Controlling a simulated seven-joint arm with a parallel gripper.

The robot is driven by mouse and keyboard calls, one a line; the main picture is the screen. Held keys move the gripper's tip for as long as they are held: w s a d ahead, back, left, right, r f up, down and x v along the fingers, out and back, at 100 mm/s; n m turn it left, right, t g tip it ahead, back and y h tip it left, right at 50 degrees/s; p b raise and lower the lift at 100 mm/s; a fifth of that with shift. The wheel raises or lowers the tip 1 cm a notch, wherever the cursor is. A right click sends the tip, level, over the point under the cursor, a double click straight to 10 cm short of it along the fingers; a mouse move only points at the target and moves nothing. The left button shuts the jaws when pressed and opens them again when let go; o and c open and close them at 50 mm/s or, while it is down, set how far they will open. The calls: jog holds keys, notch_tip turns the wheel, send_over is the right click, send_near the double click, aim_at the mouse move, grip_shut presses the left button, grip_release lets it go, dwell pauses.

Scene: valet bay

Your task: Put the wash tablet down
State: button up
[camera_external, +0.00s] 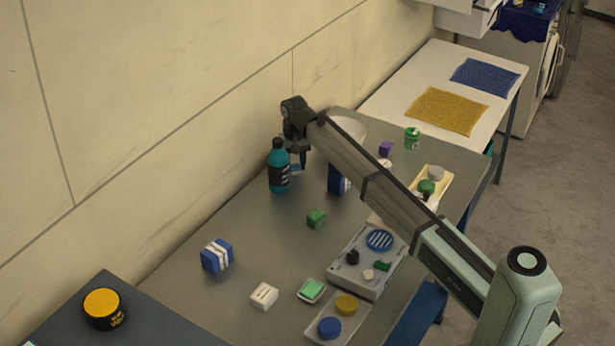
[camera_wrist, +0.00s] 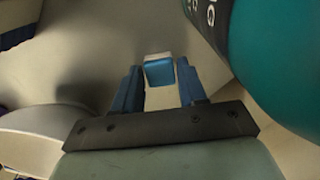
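The wash tablet (camera_wrist: 158,72) is a small blue and white block between my fingertips in the wrist view. Both fingers appear to touch its sides. My gripper (camera_wrist: 157,88) has blue fingers and is shut on it. In the external view my gripper (camera_external: 298,163) points down at the far end of the grey table (camera_external: 190,290), just right of a teal bottle. The tablet (camera_external: 294,168) is a small blue patch there, partly hidden by the fingers. It is low over the table; I cannot tell whether it touches the top.
The teal bottle (camera_external: 279,170) stands close beside my gripper. A white bowl (camera_external: 350,127) and a blue-white box (camera_external: 335,180) are right of it, partly behind my arm.

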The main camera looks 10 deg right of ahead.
aim_at(295, 166)
jog(key=shift+o, duration=1.4)
notch_tip(295, 166, up, 12)
jog(key=shift+r, duration=0.2)
